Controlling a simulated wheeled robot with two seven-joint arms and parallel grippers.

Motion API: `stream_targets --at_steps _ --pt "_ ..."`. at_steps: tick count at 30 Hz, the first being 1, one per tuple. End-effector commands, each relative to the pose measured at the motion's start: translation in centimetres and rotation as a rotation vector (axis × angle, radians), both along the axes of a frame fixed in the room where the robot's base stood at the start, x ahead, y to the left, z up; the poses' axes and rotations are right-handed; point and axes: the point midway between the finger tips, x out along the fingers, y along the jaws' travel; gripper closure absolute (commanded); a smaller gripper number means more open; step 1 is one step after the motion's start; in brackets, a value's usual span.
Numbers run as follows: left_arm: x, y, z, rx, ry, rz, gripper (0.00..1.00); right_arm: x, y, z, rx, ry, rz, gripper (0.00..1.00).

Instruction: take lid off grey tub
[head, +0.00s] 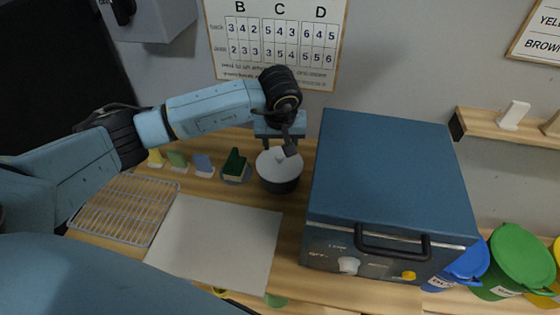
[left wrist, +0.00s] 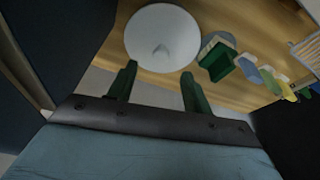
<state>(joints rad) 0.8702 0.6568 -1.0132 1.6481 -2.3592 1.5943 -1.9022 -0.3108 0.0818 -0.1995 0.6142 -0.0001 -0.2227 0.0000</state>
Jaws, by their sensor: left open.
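The grey tub (head: 280,184) is a dark round pot standing on the wooden bench, left of the big blue box. Its pale grey round lid (head: 271,168) sits on top and covers the opening. My left gripper (head: 279,147) is at the tub's far side, close to the lid. My right gripper is not in view.
A blue kiln-like box (head: 390,175) stands close on the tub's right. A dark green block (head: 234,164) and several small coloured pieces (head: 203,164) stand to its left. A pale board (head: 215,235) and a wire rack (head: 122,208) lie in front. A chart (head: 277,35) hangs behind.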

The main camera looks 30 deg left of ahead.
Motion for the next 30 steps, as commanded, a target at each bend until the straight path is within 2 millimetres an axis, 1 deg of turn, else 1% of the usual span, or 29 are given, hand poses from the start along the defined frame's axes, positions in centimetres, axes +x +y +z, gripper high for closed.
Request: stream_targets --at_steps 6,11,15,18,24,30 --pt "0.3 0.2 -1.5 0.0 0.003 0.0 0.5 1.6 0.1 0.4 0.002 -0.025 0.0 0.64" --pt "0.8 0.7 -3.7 -0.002 0.005 0.002 0.5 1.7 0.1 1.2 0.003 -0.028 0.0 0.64" --pt "1.3 0.8 -5.3 -0.001 0.002 0.0 0.5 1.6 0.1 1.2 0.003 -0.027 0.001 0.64" --pt "1.4 1.0 -5.8 0.0 0.0 -0.001 0.5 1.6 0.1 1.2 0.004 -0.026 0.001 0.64" --pt "1.4 1.0 -5.8 0.001 -0.001 -0.001 0.5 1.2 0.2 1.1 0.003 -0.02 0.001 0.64" --pt "1.4 1.0 -5.7 0.0 0.0 -0.001 0.76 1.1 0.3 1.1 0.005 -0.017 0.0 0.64"
